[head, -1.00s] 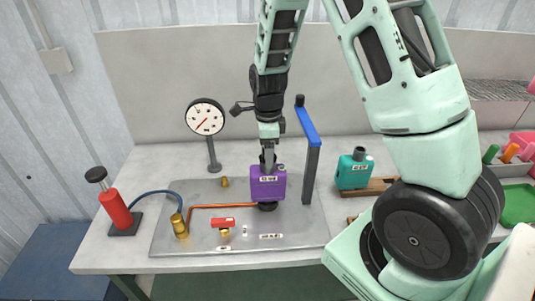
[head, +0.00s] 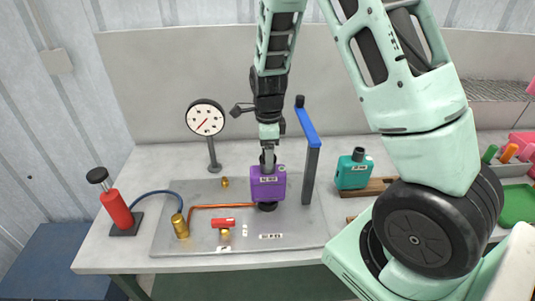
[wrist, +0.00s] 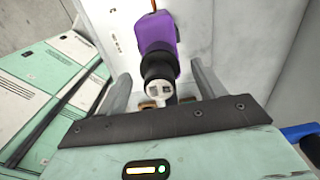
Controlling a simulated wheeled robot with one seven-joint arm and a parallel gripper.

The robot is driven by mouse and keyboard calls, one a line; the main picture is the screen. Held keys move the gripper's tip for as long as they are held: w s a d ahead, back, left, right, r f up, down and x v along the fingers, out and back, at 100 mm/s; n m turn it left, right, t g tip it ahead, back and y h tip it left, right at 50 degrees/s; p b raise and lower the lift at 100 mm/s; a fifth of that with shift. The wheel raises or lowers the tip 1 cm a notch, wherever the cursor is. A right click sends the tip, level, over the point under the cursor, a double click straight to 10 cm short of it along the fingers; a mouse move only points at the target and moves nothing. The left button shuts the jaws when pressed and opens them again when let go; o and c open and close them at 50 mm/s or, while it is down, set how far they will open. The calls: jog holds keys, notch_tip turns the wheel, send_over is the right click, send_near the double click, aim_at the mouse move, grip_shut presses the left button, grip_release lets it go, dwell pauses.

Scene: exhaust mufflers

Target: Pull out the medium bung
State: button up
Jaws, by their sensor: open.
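The purple muffler (head: 268,187) stands on a dark round foot on the grey metal plate (head: 300,222). My gripper (head: 268,160) is over its top, pointing down. In the wrist view, the purple muffler (wrist: 158,38) carries a black bung (wrist: 157,68) with a pale marked end face. My gripper (wrist: 160,88) is open there, one finger on each side of the bung. I cannot tell whether the fingers touch it. In the head view, the gripper hides the bung. Its size mark is too small to read.
A gauge (head: 206,122) stands behind on the left. A post with a blue arm (head: 307,130) stands close to the right of the muffler. A teal muffler (head: 354,172) with a black top sits farther right. A red pump (head: 116,205) and red-handled valve (head: 223,222) are left.

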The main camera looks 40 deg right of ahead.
jog(key=c, duration=1.3)
jog(key=shift+r, duration=0.2)
jog(key=shift+r+p, duration=2.85)
jog(key=shift+p, duration=0.15)
